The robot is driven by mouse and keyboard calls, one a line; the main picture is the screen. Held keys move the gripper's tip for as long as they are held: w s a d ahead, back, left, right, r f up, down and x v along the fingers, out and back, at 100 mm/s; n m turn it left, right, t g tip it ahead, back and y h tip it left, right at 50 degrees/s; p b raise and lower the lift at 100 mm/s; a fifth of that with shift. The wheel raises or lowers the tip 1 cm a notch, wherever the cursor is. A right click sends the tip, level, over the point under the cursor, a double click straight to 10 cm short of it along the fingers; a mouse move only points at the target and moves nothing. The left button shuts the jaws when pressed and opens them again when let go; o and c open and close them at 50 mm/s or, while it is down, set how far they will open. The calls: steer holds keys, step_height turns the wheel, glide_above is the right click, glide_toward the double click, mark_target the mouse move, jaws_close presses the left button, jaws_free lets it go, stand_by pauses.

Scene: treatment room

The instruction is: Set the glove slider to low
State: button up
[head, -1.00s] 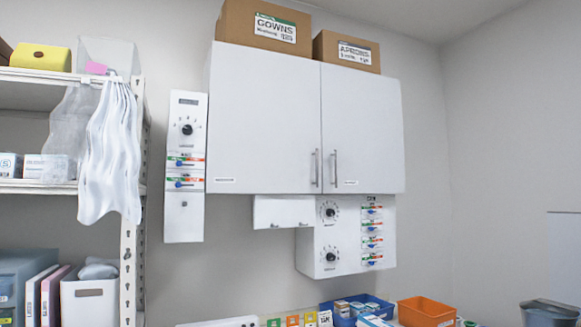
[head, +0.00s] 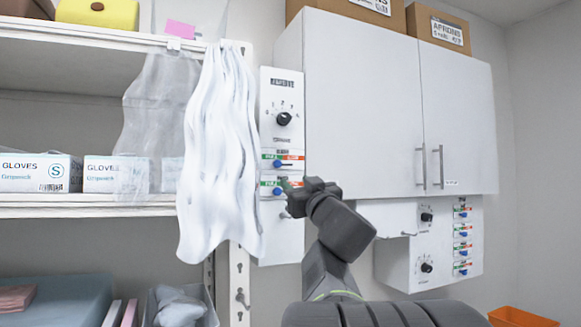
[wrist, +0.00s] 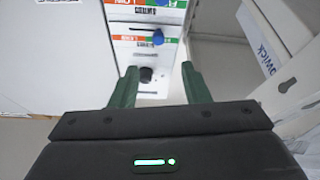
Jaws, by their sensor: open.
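A narrow white wall panel (head: 281,233) hangs left of the white cabinet, partly hidden by my arm. It has a black dial and two sliders with green and orange labels. The upper slider knob (head: 277,164) and lower slider knob (head: 277,191) are blue and sit toward the green, left side. Their small lettering is unreadable, so I cannot tell which is the glove slider. My gripper (head: 290,190) is open and empty, in front of the panel near the lower slider. In the wrist view the panel appears upside down; the lower blue knob (wrist: 158,38) lies beyond the fingertips (wrist: 161,76).
A white hanging cloth (head: 217,150) and shelf post (head: 239,285) stand close on the left. Glove boxes (head: 40,172) sit on the shelf. The cabinet (head: 365,105) is at right; another control box (head: 400,262) with several sliders is below it.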

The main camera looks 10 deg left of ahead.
mark_target(278, 165)
steer(key=p+x, duration=0.3)
steer(key=x, duration=1)
steer(key=shift+c, duration=0.4)
jaws_close()
